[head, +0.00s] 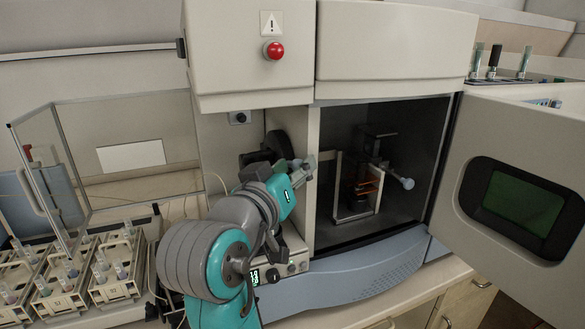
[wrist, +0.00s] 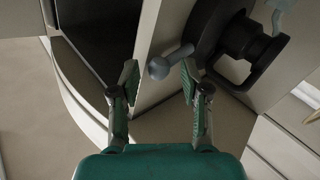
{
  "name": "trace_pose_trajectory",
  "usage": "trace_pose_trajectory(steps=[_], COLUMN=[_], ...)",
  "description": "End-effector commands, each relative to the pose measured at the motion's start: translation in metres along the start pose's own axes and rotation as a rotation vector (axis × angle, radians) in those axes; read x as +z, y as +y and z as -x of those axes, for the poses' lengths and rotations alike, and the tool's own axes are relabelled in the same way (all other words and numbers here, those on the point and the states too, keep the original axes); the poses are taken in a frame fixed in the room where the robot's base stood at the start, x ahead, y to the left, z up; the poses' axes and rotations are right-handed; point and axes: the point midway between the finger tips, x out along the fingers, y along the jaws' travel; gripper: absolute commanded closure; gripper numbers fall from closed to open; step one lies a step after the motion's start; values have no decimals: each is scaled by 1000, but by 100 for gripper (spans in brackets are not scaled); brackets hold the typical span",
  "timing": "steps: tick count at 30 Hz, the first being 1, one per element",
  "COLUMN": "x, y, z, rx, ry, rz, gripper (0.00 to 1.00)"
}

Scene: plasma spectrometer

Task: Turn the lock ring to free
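The lock ring (wrist: 205,38) is a dark round collar on the beige instrument wall, at the upper right in the wrist view. A short grey-blue lever with a round knob (wrist: 158,68) sticks out from it to the left. My gripper (wrist: 158,80) is open, with one finger on either side of the knob. I cannot tell whether either finger touches the knob; the right finger looks close to the lever. In the head view my gripper (head: 302,168) is at the instrument's side recess, left of the open chamber, and my wrist partly hides the ring there.
The chamber (head: 420,150) stands open, with a dark torch assembly (head: 361,190) inside. Its door (head: 480,125) is swung out to the right. Tube racks (head: 115,290) and a clear-walled enclosure (head: 70,170) stand at the left. A red button (head: 273,50) is above.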

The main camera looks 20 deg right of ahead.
Motion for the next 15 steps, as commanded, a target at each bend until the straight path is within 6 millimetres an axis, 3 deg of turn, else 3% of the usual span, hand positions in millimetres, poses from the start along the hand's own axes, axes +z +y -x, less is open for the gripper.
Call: trace_pose_trajectory(steps=[1, 4, 5, 15], x=[0, 0, 0, 6], y=[0, 0, 0, 0], z=[0, 0, 0, 1], rx=[0, 0, 0, 13], ry=[0, 0, 0, 23], rz=[0, 0, 0, -23], gripper=[72, 98, 100, 100])
